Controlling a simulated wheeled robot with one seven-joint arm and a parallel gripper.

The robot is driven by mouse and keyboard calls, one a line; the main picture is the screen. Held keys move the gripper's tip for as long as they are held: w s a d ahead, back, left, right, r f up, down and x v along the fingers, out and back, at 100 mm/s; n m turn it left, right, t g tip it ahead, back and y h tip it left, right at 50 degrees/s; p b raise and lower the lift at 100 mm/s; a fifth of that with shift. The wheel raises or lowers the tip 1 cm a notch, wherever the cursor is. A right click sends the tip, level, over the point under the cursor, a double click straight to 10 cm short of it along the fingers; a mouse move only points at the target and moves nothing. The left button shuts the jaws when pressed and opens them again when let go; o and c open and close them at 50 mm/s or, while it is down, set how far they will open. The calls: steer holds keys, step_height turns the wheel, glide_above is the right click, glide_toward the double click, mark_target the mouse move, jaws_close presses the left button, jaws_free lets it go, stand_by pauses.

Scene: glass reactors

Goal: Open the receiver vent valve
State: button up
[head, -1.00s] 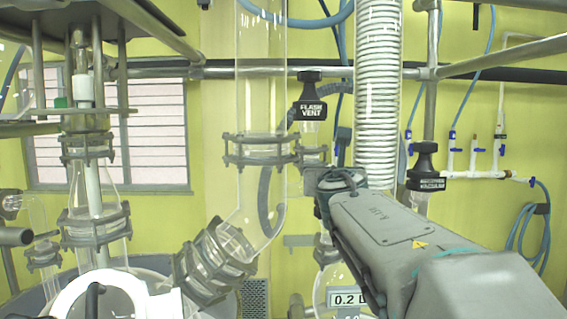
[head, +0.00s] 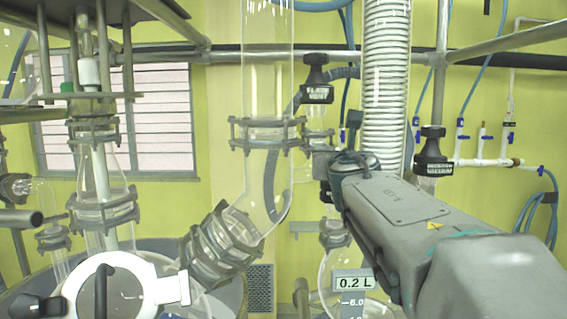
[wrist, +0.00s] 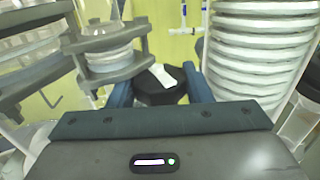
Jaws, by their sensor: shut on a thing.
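My gripper (head: 345,165) is in front of the glassware, right of the bent glass tube. In the wrist view its two fingers (wrist: 160,88) are shut on a black knob (wrist: 155,93). A white label strip shows on the knob, but I cannot read it. In the head view my gripper and arm hide the held knob, so its turned position cannot be told there.
A black "FLASH VENT" knob (head: 316,80) stands above and left of my gripper. Another labelled black knob (head: 433,150) is to the right. A white coiled column (head: 387,70) rises close behind.

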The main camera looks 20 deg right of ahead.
steer(key=n+y+b, duration=0.2)
steer(key=n+y, duration=0.1)
steer(key=y, duration=0.1)
steer(key=shift+f+t+y, duration=0.1)
steer(key=shift+t+y, duration=0.2)
steer(key=shift+t, duration=0.1)
steer(key=n+y+b, duration=0.1)
steer(key=n+y, duration=0.2)
steer(key=y, duration=0.2)
steer(key=shift+b, duration=0.35)
steer(key=shift+o, duration=0.6)
steer(key=shift+s+a+r+n+g+y, duration=0.2)
steer(key=shift+a+r+n+g+y, duration=0.15)
steer(key=shift+n+y, duration=0.2)
steer(key=o, duration=0.6)
steer(key=shift+w+d, duration=0.1)
steer(key=shift+d, duration=0.05)
steer(key=shift+o, duration=0.2)
steer(key=shift+f, duration=0.1)
steer(key=shift+s+d+f, duration=0.15)
steer(key=shift+s+d, duration=0.1)
steer(key=shift+s, duration=0.15)
steer(key=b+v, duration=0.1)
steer(key=v, duration=0.6)
steer(key=shift+b, duration=0.3)
